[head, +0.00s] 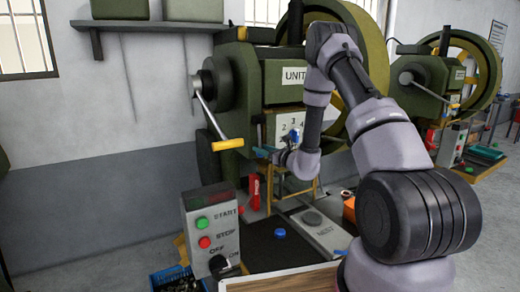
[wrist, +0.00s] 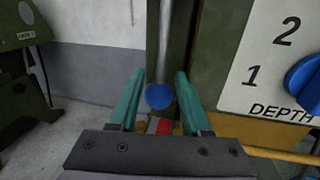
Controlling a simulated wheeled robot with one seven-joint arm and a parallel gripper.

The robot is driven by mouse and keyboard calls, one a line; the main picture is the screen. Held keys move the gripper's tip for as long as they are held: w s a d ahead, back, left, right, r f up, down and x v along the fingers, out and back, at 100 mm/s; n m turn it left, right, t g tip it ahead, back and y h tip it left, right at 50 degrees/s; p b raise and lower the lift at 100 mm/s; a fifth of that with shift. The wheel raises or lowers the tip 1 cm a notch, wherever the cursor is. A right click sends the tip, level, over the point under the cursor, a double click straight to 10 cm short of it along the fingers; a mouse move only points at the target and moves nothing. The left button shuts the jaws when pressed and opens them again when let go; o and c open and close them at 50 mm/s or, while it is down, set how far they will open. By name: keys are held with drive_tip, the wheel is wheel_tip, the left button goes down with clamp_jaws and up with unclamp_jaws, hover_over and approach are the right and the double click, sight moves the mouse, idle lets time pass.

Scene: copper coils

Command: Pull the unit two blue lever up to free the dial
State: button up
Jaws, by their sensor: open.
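The blue lever knob (wrist: 159,97) is a round ball at the lower end of a thin grey rod in the wrist view. My gripper (wrist: 157,82) is open, with one teal finger on each side of the knob in the picture and gaps on both sides. I cannot tell how deep the knob sits between the fingers. The blue dial (wrist: 304,76) is at the right, on a white plate marked 1, 2 and DEPTH. In the head view my gripper (head: 268,153) is in front of the green machine (head: 285,88), beside the dial plate (head: 283,123); I cannot make out the lever there.
A yellow-handled crank (head: 227,144) sticks out at the machine's left. A control box (head: 212,228) with START and STOP buttons stands below. A blue round piece (head: 280,233) lies on a black surface. A second machine (head: 430,85) stands at the right.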

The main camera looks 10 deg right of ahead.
drive_tip(key=shift+x, duration=0.85)
clamp_jaws()
